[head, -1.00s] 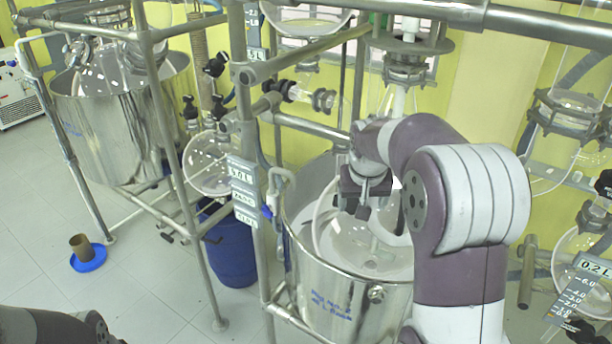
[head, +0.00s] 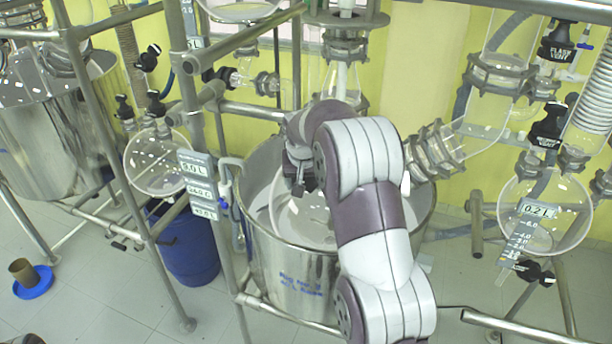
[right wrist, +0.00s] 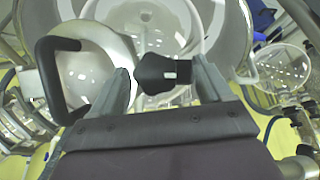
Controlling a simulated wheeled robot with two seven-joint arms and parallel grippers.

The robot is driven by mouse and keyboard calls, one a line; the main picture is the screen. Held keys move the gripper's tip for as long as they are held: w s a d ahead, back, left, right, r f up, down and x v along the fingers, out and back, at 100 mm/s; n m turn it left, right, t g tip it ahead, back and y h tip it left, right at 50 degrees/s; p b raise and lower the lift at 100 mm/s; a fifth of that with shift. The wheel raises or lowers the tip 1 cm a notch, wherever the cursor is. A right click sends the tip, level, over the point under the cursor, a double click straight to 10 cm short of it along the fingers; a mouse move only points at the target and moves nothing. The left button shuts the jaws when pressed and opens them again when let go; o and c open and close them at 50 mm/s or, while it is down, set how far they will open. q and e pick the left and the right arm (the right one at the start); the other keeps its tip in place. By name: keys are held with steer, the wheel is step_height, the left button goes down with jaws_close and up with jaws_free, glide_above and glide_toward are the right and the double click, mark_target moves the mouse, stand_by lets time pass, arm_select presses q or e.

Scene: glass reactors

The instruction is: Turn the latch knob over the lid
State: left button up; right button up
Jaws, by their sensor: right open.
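In the right wrist view, a black latch knob (right wrist: 160,73) with a small pale mark sits between the two fingers of my right gripper (right wrist: 163,85). A black loop handle (right wrist: 47,85) stands to the left of the fingers. In the head view, my right gripper (head: 300,182) is over the steel vessel (head: 290,272), and my arm hides part of it. The knob cannot be made out there. My left gripper is out of view.
Steel frame rails (head: 187,70) stand left of the vessel. A glass flask (head: 545,215) with a 0.2 L label and black valves is at the right. A blue drum (head: 187,250) stands on the floor. A second steel vessel (head: 50,135) is at the far left.

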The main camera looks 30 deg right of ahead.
steer(key=shift+s+d+f, duration=0.1)
steer(key=shift+s+d, duration=0.1)
steer(key=shift+d, duration=0.35)
steer(key=c, duration=0.4)
steer(key=shift+w+a, duration=0.25)
steer(key=shift+a, duration=0.05)
steer(key=c, duration=0.6)
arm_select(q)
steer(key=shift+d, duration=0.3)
arm_select(e)
steer(key=shift+d, duration=0.1)
steer(key=shift+c, duration=0.2)
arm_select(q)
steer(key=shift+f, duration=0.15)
